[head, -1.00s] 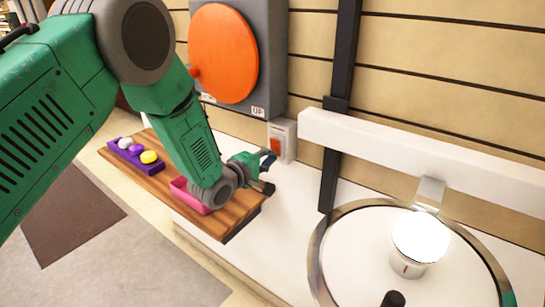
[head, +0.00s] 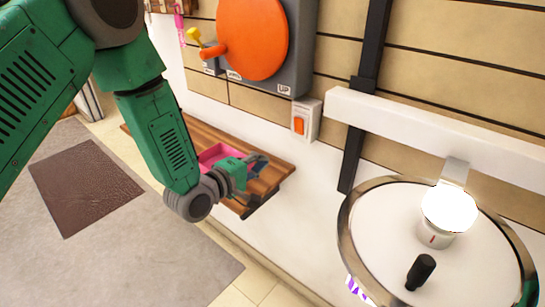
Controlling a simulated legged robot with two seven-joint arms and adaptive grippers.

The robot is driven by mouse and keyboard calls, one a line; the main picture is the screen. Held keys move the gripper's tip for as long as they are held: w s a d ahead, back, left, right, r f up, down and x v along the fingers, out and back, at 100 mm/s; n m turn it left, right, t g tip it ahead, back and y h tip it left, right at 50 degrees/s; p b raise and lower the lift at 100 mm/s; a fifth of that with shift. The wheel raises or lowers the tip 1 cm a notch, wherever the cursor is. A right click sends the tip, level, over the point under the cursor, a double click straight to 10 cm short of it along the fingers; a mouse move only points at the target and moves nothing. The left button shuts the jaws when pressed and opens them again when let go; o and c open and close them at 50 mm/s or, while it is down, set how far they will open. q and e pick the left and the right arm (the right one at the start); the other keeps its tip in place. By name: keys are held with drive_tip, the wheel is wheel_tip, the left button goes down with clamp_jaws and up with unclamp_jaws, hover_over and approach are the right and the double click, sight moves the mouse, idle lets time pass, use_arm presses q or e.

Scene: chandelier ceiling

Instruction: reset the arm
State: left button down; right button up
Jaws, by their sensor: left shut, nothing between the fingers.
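My left arm comes in from the left in the head view, green with grey joints, and bends down at the elbow. My left gripper (head: 258,164) is over the right part of the wooden shelf (head: 276,175), in front of a pink tray (head: 213,154). Its fingers are shut and hold nothing. The arm hides part of the shelf and whatever lies on its left part. My right gripper is not in view.
A large orange disc with a handle (head: 252,38) is on a grey wall box. A white switch with an orange button (head: 300,124) is beside it. A round metal-rimmed white plate (head: 385,235) with a bright lamp (head: 449,208) stands right. A brown mat (head: 85,185) lies on the floor.

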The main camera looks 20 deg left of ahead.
use_arm(q)
drive_tip(key=s+a+f+m+g+y, duration=0.25)
drive_tip(key=s+f+m+g, duration=0.45)
drive_tip(key=s+f, duration=0.9)
drive_tip(key=s+a+f+m+g+y, duration=0.1)
drive_tip(key=s+a+f+m+g, duration=0.1)
drive_tip(key=s, duration=0.8)
drive_tip(key=s+a+f+m+g+y+b, duration=0.1)
drive_tip(key=s+f+m+g, duration=0.4)
drive_tip(key=s, duration=0.6)
drive_tip(key=shift+s+a+f+m+g+y, duration=0.3)
drive_tip(key=shift+f+y, duration=0.25)
drive_tip(key=shift+f, duration=0.35)
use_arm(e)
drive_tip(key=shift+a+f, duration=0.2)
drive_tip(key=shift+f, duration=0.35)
use_arm(q)
drive_tip(key=shift+d+r, duration=0.1)
drive_tip(key=shift+d, duration=0.05)
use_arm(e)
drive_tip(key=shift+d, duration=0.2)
